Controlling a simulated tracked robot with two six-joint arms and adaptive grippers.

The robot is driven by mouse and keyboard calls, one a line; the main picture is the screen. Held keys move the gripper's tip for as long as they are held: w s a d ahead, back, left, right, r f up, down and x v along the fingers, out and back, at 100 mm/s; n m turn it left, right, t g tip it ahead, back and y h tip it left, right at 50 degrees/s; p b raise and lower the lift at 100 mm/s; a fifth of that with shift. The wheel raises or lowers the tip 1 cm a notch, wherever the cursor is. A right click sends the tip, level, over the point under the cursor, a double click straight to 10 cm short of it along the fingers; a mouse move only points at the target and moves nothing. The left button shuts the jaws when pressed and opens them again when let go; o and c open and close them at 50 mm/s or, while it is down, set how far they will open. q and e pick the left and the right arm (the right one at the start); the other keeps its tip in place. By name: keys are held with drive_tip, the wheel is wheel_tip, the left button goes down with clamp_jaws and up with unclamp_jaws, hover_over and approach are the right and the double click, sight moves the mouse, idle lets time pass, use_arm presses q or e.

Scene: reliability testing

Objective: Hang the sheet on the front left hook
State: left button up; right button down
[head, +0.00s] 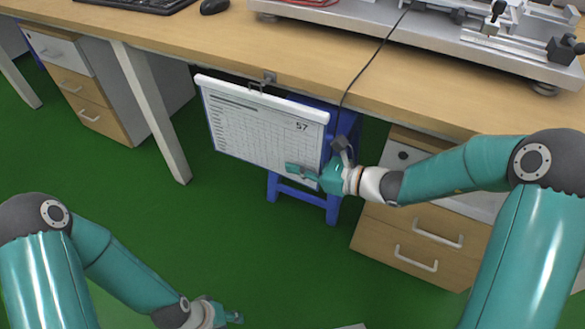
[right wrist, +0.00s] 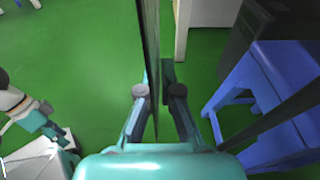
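The sheet (head: 255,130) is a white gridded page marked 57 with a white top bar, upright in front of the table edge. A small wire loop on its bar is close to the metal hook (head: 270,77) on that edge; I cannot tell whether it is engaged. My right gripper (head: 303,171) is at the sheet's lower right side, one finger in front of it. In the right wrist view, the sheet (right wrist: 151,40) is edge-on between the nearly closed fingers (right wrist: 160,80). My left gripper (head: 235,317) is low, apart from the sheet; its finger gap is unclear.
The wooden table (head: 230,45) carries a keyboard (head: 140,3), a mouse (head: 214,6) and a metal rig (head: 470,40). A black cable (head: 372,60) hangs over the edge. A blue stool (head: 333,207) stands behind the sheet. Drawer units flank it; green floor is open in front.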

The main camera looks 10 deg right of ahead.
drive_tip(key=shift+w+d+p, duration=0.4)
drive_tip(key=shift+w+d, duration=0.2)
drive_tip(key=shift+w, duration=0.25)
drive_tip(key=shift+w+d+f, duration=0.45)
drive_tip(key=shift+w+f, duration=0.05)
drive_tip(key=shift+w, duration=0.1)
drive_tip(key=c, duration=1.2)
unclamp_jaws()
drive_tip(key=shift+c, duration=0.2)
